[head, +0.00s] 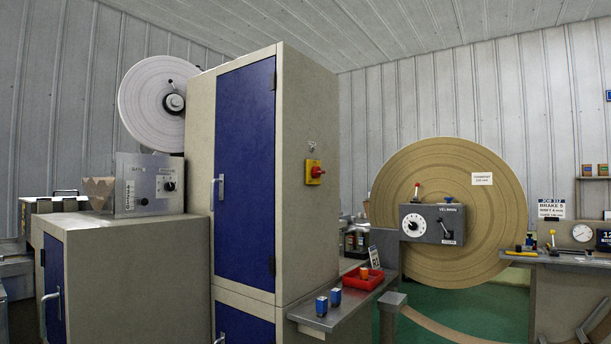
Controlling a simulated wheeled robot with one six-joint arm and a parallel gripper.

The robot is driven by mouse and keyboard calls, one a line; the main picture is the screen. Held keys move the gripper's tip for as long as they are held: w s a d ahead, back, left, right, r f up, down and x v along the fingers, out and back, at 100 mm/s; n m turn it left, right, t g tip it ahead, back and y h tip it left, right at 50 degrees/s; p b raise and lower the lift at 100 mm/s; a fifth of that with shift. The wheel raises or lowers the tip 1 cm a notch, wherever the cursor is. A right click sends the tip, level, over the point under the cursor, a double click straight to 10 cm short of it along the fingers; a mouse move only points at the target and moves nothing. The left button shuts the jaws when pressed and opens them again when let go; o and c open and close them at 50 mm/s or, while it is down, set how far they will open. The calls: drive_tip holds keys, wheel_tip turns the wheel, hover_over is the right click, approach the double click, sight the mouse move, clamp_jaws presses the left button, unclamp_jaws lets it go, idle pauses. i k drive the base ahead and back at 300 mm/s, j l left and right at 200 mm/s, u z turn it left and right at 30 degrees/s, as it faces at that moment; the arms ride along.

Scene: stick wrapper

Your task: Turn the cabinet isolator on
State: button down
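The cabinet isolator (314,172) is a red rotary handle on a yellow plate. It is mounted on the beige right side of the tall cabinet (307,230), about halfway up the picture. A small grey fitting with a dark mark sits on the panel just above it. The handle is too small here for me to tell its position for certain. The cabinet's blue front door (245,170) is shut and has a silver handle on its left edge. My gripper is not in view.
A grey shelf (335,314) juts out below the isolator, holding blue containers (321,306) and a red tray (363,279). A large brown roll (480,240) with a grey control box (432,224) stands to the right. Green floor (470,317) shows at lower right.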

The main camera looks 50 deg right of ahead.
sight(316, 171)
drive_tip(key=l+u, duration=0.25)
drive_tip(key=l, duration=3.35)
